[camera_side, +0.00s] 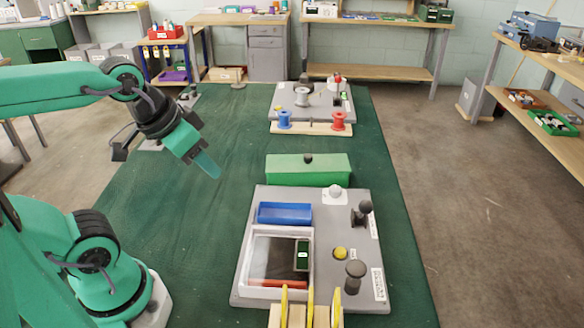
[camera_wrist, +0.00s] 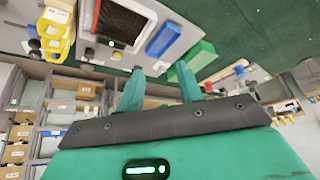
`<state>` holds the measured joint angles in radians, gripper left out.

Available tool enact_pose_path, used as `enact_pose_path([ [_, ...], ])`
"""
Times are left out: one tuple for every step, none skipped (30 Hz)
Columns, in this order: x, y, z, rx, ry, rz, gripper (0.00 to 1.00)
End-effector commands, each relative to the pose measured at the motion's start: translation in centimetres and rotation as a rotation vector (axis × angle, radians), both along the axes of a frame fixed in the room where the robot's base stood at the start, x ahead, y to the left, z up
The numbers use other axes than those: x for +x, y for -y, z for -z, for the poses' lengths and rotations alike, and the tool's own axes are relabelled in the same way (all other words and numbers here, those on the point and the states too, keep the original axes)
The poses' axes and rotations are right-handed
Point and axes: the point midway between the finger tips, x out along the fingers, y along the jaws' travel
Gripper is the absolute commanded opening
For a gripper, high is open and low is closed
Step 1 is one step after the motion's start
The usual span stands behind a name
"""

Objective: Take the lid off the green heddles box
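The green heddles box (camera_side: 308,172) stands on the table just behind the near grey board. A dark round knob (camera_side: 308,158) shows at the top of its front side, and its top looks closed and flat. In the wrist view the green box (camera_wrist: 197,60) is just beyond the right fingertip. My gripper (camera_side: 207,164) hangs above the table to the left of the box, tilted down and apart from it. In the wrist view its two fingers (camera_wrist: 159,70) are spread with nothing between them.
The near grey board (camera_side: 345,250) carries a blue bin (camera_side: 285,213), a white-framed tray (camera_side: 276,287) and dark knobs (camera_side: 355,269). Yellow pieces (camera_side: 311,305) stand in front. Blue and red spools (camera_side: 338,121) stand behind the box. The green tabletop (camera_side: 190,230) on the left is clear.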

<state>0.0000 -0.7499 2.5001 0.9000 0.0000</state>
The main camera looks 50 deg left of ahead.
Motion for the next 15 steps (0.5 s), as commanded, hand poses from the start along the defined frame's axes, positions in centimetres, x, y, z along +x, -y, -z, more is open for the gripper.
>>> enact_pose_path([
  [0.0,0.0,0.0,0.0,0.0,0.0,0.36],
  [0.0,0.0,0.0,0.0,0.0,0.0,0.42],
  [0.0,0.0,0.0,0.0,0.0,0.0,0.5],
  [0.0,0.0,0.0,0.0,0.0,0.0,0.5],
  [0.0,0.0,0.0,0.0,0.0,0.0,0.5],
  [0.0,0.0,0.0,0.0,0.0,0.0,0.5],
  [0.0,0.0,0.0,0.0,0.0,0.0,0.5],
  [0.0,0.0,0.0,0.0,0.0,0.0,0.5],
  [0.0,0.0,0.0,0.0,0.0,0.0,0.5],
  [0.0,0.0,0.0,0.0,0.0,0.0,0.5],
  [0.0,0.0,-0.01,0.0,0.0,0.0,0.5],
  [0.03,-0.01,-0.03,0.0,0.0,0.0,0.5],
  [0.07,-0.01,-0.06,0.0,-0.001,0.0,0.5],
  [0.14,-0.02,-0.11,0.0,-0.002,0.0,0.5],
  [0.26,-0.03,-0.2,0.001,-0.003,0.0,0.5],
])
